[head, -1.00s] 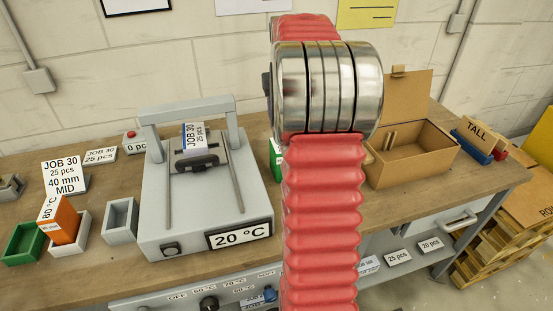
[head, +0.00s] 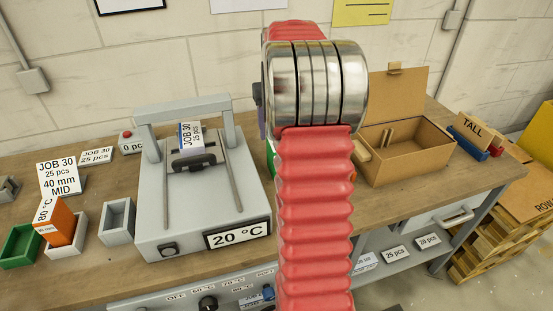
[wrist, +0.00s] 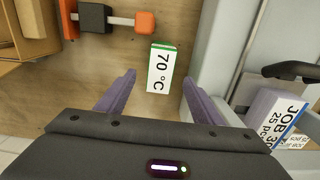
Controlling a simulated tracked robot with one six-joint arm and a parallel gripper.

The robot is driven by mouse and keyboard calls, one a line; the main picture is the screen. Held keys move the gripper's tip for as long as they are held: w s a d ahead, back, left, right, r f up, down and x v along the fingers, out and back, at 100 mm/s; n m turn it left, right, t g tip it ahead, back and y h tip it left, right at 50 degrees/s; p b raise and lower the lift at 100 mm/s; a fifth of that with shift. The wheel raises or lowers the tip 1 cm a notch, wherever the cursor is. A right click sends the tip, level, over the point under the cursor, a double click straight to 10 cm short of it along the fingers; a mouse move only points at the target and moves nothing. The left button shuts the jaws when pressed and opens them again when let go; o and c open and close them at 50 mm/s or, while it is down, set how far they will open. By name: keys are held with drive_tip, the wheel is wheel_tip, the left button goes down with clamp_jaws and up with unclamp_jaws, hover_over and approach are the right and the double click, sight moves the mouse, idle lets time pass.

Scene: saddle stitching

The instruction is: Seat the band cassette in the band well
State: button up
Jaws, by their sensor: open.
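A block labelled 70 °C with green edges (wrist: 161,68), which looks like a band cassette, stands on the wooden bench in the wrist view. My gripper (wrist: 158,76) is open, its two purple fingers spread towards the block's two sides, with nothing held. In the head view my arm hides most of this block; only a green sliver shows. An orange block labelled 80 °C (head: 67,222) leans in a small grey tray at the left. I cannot tell for sure which holder is the band well; an empty grey open-topped holder (head: 117,221) stands left of the press.
A grey press (head: 190,235) reading 20 °C holds a JOB 30 booklet (head: 190,137). An empty green tray (head: 21,248) is at far left. A cardboard box (head: 425,159) stands right of my arm. An orange-and-black bar-shaped thing (wrist: 95,18) lies beyond the green-edged block.

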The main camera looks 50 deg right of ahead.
drive_tip(key=shift+f, duration=1.75)
drive_tip(key=shift+f, duration=0.1)
drive_tip(key=shift+f, duration=2.45)
drive_tip(key=shift+c, duration=0.6)
drive_tip(key=c, duration=1.4)
drive_tip(key=shift+w+r, duration=0.1)
wheel_tip(320, 180, up, 18)
drive_tip(key=shift+f, duration=0.1)
